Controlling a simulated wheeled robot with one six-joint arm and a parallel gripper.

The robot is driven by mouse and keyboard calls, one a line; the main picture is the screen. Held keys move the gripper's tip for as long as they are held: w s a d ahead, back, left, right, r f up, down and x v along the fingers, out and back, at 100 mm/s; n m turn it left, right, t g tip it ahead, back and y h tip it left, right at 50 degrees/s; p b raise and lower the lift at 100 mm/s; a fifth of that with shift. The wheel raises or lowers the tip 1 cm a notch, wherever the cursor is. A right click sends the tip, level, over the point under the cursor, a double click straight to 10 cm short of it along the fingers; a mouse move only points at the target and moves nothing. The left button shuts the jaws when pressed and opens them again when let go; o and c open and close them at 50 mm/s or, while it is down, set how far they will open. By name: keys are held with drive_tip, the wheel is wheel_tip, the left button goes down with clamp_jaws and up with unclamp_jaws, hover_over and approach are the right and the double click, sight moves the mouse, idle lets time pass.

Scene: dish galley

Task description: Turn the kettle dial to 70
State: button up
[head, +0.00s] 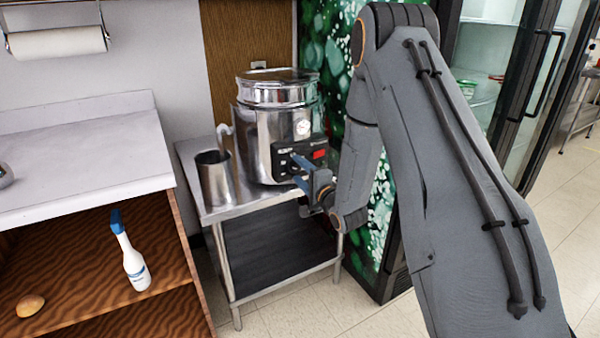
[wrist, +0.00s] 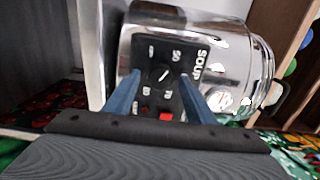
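The steel kettle (head: 262,135) stands on a small steel table, with a black control panel (head: 283,158) on its front. In the wrist view the kettle (wrist: 228,50) appears turned on its side. The black dial (wrist: 161,77) has a white pointer mark slanting to the upper right, among small white numbers too blurred to read surely. My gripper (wrist: 160,75) is open, its two blue fingers on either side of the dial with gaps visible. My gripper (head: 296,169) is at the panel in the head view, where it and the panel hide the dial. Contact cannot be told.
A white counter (head: 75,150) is at left, with a spray bottle (head: 134,262) on the shelf below. A glass-door fridge (head: 490,75) is behind my arm.

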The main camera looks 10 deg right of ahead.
drive_tip(key=shift+s+a, duration=0.1)
drive_tip(key=v, duration=0.7)
drive_tip(key=shift+s, duration=0.3)
drive_tip(key=s+a+r+n+g+h+p, duration=0.1)
drive_tip(key=s+n+g, duration=0.6)
drive_tip(key=s, duration=1)
drive_tip(key=s+a+r+n+g+h+p, duration=0.2)
drive_tip(key=s+r+n+g, duration=0.3)
drive_tip(key=s, duration=1.2)
drive_tip(key=n+g+h+p, duration=0.1)
drive_tip(key=n+g, duration=0.2)
drive_tip(key=g, duration=0.2)
drive_tip(key=shift+s+h, duration=0.2)
drive_tip(key=shift+h, duration=0.1)
